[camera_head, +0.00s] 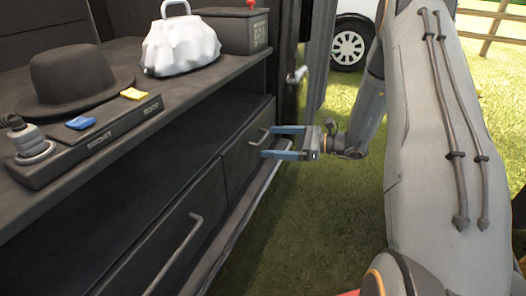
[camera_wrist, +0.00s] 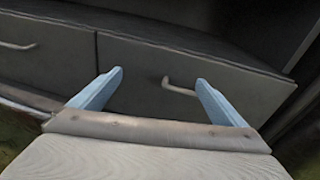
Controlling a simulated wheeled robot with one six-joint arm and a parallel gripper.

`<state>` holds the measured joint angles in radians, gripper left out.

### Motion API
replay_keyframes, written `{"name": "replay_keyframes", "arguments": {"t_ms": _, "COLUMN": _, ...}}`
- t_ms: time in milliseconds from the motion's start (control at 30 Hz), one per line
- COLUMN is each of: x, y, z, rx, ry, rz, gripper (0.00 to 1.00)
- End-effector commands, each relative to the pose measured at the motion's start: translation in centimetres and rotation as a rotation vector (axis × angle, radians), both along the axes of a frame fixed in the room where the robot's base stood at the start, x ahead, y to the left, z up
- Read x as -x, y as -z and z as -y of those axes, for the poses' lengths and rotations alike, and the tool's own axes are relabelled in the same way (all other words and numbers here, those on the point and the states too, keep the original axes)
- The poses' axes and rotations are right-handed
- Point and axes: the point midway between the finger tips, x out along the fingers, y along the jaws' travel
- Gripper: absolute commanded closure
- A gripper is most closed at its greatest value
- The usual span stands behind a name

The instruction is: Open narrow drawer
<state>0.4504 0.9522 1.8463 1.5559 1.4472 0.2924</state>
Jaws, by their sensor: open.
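The narrow drawer (camera_head: 240,152) is the far one of two dark drawers under the shelf in the head view, and it looks shut. Its metal handle (camera_head: 257,138) is just left of my fingertips. In the wrist view the narrow drawer (camera_wrist: 140,72) fills the middle, and its handle (camera_wrist: 178,88) shows between my blue fingers, nearer the right one. My gripper (camera_head: 270,142) is open and empty in front of the drawer, its fingers pointing at the handle side. It also shows in the wrist view (camera_wrist: 159,77). Whether the fingers touch the handle I cannot tell.
The wide drawer (camera_head: 165,232) with its own handle (camera_head: 180,250) is at the near side. Above are a black hat (camera_head: 78,80), a white bag (camera_head: 180,48), a socket strip (camera_head: 95,140) and a dark box (camera_head: 238,32). Grass (camera_head: 310,230) right of the drawers is open.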

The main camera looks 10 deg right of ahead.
Motion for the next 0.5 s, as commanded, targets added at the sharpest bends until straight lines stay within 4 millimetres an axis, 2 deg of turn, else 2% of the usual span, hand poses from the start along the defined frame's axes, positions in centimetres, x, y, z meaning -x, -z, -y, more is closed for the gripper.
{"name": "replay_keyframes", "arguments": {"t_ms": 33, "x": -1.3, "y": 1.9, "z": 1.1, "rx": -0.035, "ry": 0.040, "rz": 0.002, "gripper": 0.05}}
{"name": "replay_keyframes", "arguments": {"t_ms": 233, "x": -3.7, "y": 3.9, "z": 3.8, "rx": -0.119, "ry": 0.138, "rz": 0.016, "gripper": 0.05}}
{"name": "replay_keyframes", "arguments": {"t_ms": 367, "x": -4.3, "y": 4.1, "z": 3.8, "rx": -0.133, "ry": 0.154, "rz": 0.019, "gripper": 0.05}}
{"name": "replay_keyframes", "arguments": {"t_ms": 500, "x": -5.3, "y": 4.1, "z": 2.4, "rx": -0.132, "ry": 0.151, "rz": 0.020, "gripper": 0.05}}
